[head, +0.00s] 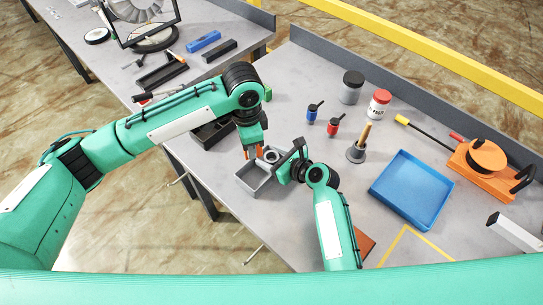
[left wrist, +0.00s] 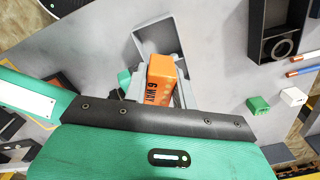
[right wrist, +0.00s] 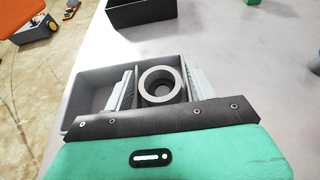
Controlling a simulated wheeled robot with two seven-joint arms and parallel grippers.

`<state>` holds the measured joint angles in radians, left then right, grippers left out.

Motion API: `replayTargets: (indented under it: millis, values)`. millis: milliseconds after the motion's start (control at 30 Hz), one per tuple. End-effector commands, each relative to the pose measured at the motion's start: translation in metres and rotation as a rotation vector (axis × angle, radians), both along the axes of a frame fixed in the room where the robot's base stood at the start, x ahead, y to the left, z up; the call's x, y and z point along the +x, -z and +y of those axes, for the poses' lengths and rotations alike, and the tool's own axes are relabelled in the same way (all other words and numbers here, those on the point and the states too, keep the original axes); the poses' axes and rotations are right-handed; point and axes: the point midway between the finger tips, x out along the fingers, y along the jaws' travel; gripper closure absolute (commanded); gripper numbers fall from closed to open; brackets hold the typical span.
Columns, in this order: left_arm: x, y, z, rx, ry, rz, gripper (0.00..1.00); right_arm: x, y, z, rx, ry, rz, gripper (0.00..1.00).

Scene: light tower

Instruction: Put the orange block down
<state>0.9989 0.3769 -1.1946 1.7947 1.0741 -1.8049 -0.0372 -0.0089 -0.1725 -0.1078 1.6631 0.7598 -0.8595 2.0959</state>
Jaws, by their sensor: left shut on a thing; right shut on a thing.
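The orange block (left wrist: 161,80), with dark lettering, stands between the fingers of my left gripper (left wrist: 160,92), which is shut on it. In the head view the block (head: 259,153) is small and partly hidden by the gripper, above or beside a grey open bin (head: 252,188); I cannot tell its exact height. I cannot tell if the ring touches the bin's floor. Both grippers are close together.
A black bin (left wrist: 257,48) with a ring inside stands nearby. Green (left wrist: 258,104) and white (left wrist: 293,97) blocks lie beside it.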

Motion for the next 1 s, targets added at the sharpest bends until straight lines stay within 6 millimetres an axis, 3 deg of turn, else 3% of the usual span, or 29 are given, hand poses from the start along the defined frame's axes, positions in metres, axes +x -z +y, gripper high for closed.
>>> replayTargets:
  millis: [633, 767, 1000]
  values:
    - [0.0002, 0.0002, -0.0003, 0.0, 0.037, 0.0, 1.0, 0.0, 0.0002, -0.0003, -0.001, 0.0, 0.001, 0.69]
    - [0.0004, 0.002, -0.001, 0.001, 0.158, 0.0, 1.0, 0.0, 0.0002, -0.0003, -0.001, 0.0, 0.001, 0.69]
    - [0.0012, 0.0075, -0.0037, 0.0, 0.536, 0.0, 1.0, -0.0001, 0.0002, -0.0002, -0.001, 0.0, 0.0, 0.69]
